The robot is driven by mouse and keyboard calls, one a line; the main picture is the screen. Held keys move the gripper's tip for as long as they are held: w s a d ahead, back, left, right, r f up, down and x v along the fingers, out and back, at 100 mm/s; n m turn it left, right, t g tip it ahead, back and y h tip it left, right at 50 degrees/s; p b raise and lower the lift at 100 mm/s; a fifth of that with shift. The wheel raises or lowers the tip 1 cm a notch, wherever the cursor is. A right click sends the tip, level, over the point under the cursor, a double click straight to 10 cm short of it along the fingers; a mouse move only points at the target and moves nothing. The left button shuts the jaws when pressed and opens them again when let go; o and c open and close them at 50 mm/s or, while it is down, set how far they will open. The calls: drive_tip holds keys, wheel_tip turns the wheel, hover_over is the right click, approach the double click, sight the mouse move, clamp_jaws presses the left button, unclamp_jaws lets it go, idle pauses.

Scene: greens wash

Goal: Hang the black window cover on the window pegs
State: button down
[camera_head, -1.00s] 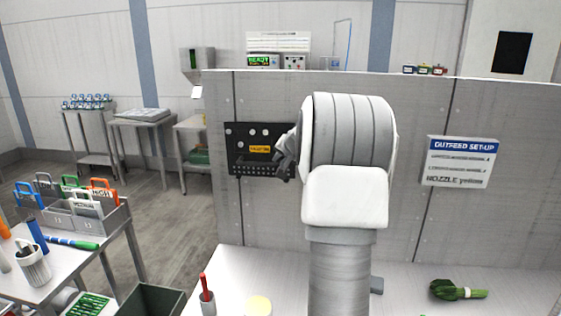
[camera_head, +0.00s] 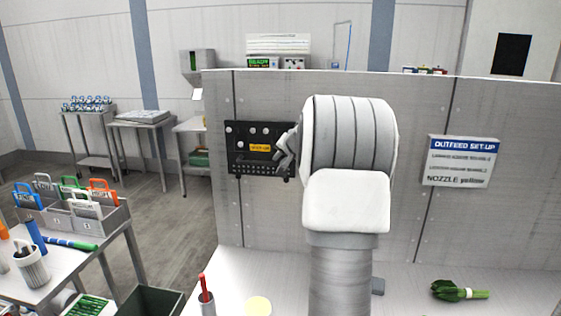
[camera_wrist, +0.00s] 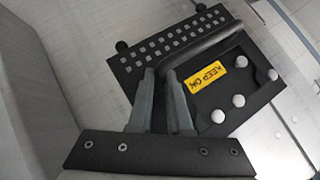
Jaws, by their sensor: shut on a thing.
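The black window cover (camera_head: 243,142) is a flat dark panel upright at the grey wall panel, left of my arm. It carries a yellow KEEP ON label (camera_wrist: 233,76), several pale round knobs, a strip of small square holes and a bar handle (camera_wrist: 212,42). My gripper (camera_head: 283,158) is at its right part. In the wrist view my fingers (camera_wrist: 160,73) are closed at the handle's near end. Two small dark pegs, one on the left (camera_wrist: 122,45) and one on the right (camera_wrist: 201,8), show just past the holed edge. Whether the cover touches the wall is unclear.
A white OUTFEED SET-UP sign (camera_head: 461,161) is on the wall panel at right. Below are a bunch of greens (camera_head: 458,291) and a cup with a red-handled tool (camera_head: 206,300). A bench with coloured-handled tools (camera_head: 72,222) stands at left.

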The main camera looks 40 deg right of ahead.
drive_tip(key=shift+s+a+b, duration=0.25)
drive_tip(key=shift+a+b, duration=0.1)
drive_tip(key=shift+b, duration=0.2)
drive_tip(key=shift+s+a+b, duration=0.25)
drive_tip(key=shift+b, duration=0.1)
drive_tip(key=shift+s+a, duration=0.15)
idle(0.4)
drive_tip(key=shift+s+a+b, duration=1.15)
drive_tip(key=shift+a+b, duration=0.2)
drive_tip(key=shift+b, duration=0.05)
drive_tip(key=shift+s+a, duration=0.15)
drive_tip(key=shift+a, duration=0.05)
drive_tip(key=s+a+b, duration=0.3)
drive_tip(key=s+a, duration=0.1)
drive_tip(key=a, duration=0.1)
drive_tip(key=shift+s, duration=0.15)
idle(0.7)
idle(0.4)
